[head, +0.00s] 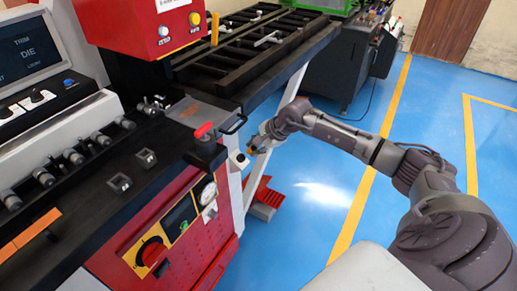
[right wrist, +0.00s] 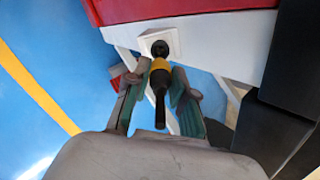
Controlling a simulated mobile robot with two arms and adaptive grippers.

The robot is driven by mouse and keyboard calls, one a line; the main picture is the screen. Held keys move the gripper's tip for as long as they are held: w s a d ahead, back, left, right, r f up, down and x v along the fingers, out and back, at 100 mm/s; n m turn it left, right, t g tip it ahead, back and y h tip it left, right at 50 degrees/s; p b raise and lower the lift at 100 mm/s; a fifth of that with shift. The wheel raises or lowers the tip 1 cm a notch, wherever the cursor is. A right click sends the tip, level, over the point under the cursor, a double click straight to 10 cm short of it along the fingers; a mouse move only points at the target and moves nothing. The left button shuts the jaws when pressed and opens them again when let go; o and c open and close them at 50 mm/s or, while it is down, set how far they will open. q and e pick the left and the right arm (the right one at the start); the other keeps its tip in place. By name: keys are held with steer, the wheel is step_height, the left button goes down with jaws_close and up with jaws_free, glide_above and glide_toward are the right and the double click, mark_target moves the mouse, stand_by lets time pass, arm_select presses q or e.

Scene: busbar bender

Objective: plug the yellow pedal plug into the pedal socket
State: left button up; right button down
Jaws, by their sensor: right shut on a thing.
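My right gripper (head: 258,144) is beside the front corner of the machine, at the end of my outstretched right arm. In the right wrist view my right gripper (right wrist: 158,97) is shut on the yellow plug (right wrist: 160,66), which has a black tail pointing back toward the camera. The pedal socket (right wrist: 174,41) is a pale square plate with a dark round opening, straight ahead of the plug. The plug's front end overlaps the opening's lower edge; I cannot tell whether it is inside. The socket also shows in the head view (head: 238,161). My left gripper is not in view.
A red foot pedal (head: 264,198) stands on the blue floor below the socket. The red machine cabinet (head: 208,235) with gauge and rotary switch is to the left. The floor at right is clear.

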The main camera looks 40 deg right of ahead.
mark_target(253, 148)
steer(key=shift+b+x, duration=1.05)
steer(key=shift+x, duration=0.45)
steer(key=shift+w+a+f, duration=0.15)
steer(key=shift+b, duration=0.75)
stand_by(0.4)
steer(key=shift+b+x, duration=0.9)
steer(key=shift+x, duration=0.1)
steer(key=shift+f, duration=0.1)
steer(key=shift+f, duration=0.1)
